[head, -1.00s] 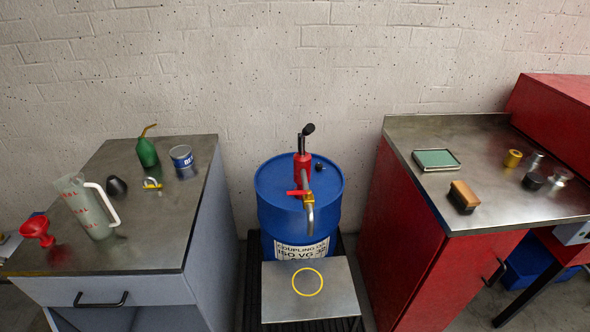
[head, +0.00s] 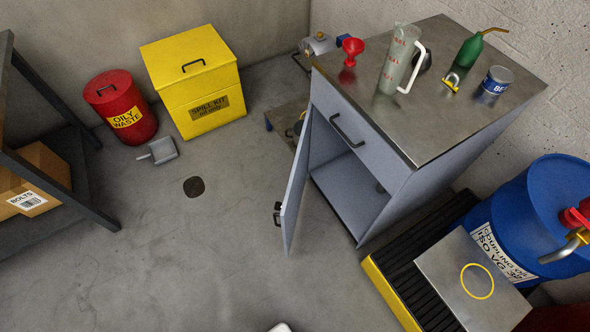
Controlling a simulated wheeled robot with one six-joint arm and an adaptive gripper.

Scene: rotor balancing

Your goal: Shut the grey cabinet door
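The grey cabinet (head: 425,185) stands against the wall, right of centre in the head view, with a steel top. Its door (head: 296,187) is hinged at the left side of the front and stands wide open, swung out toward the floor. A small black handle (head: 277,213) is on the door near its free edge. The drawer above, with a black bar handle (head: 346,131), is shut. My gripper is not in view.
A blue drum (head: 540,215) and a black-grated, yellow-edged pallet (head: 390,290) stand right of the cabinet. A red bin (head: 120,105) and yellow spill kit box (head: 195,85) stand at the back left. Open floor (head: 200,255) lies left of the door; a dark round plate (head: 194,187) is there.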

